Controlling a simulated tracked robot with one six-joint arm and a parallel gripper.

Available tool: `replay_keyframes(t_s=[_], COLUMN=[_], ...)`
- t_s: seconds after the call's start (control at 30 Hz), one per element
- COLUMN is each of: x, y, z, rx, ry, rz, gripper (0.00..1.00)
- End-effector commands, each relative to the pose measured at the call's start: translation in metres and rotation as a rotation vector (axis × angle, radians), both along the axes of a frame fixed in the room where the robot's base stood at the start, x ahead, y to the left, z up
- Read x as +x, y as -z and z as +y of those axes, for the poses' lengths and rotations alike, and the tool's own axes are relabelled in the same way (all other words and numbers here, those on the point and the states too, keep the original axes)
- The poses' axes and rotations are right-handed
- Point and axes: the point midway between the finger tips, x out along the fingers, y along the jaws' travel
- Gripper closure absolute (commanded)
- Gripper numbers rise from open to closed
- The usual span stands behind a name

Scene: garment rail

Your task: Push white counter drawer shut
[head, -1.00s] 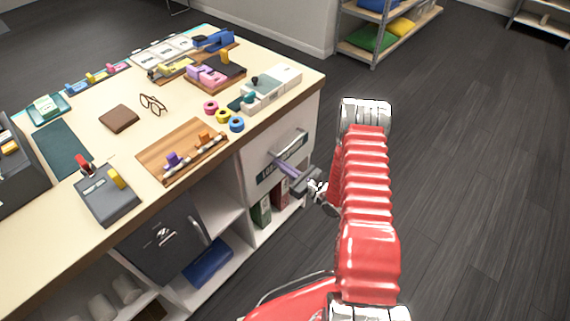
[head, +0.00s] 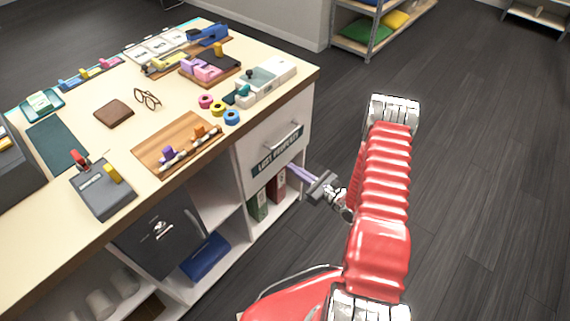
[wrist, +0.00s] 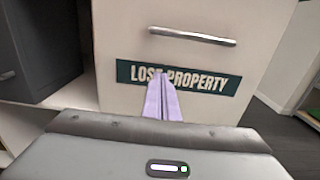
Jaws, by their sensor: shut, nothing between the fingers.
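The white counter drawer (head: 280,133) is at the counter's right end, with a grey bar handle and a dark green "LOST PROPERTY" label. Its front looks about flush with the counter; I see no open gap around it. In the wrist view the drawer front (wrist: 190,60) faces me, handle above the label. My gripper (head: 290,168) has its lilac fingers shut, with nothing between them. They point at the drawer front just below the label in the head view. In the wrist view the fingertips (wrist: 160,77) overlap the label's middle; whether they touch is unclear.
Below the drawer is an open shelf with green and red binders (head: 268,197). A dark grey safe-like door (head: 160,232) and a blue item (head: 206,256) sit further left. The countertop (head: 85,135) carries several small things. The floor to the right (head: 470,180) is clear.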

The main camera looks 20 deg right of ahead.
Motion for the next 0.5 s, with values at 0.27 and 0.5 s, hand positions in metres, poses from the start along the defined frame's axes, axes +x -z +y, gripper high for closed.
replay_keyframes(t_s=[0.27,0.5], x=[-0.034,-0.046], y=[0.000,0.000], z=[-0.019,-0.024], rx=[0.002,0.002], ry=[0.004,0.000], rz=[0.001,0.001], gripper=[1.00,1.00])
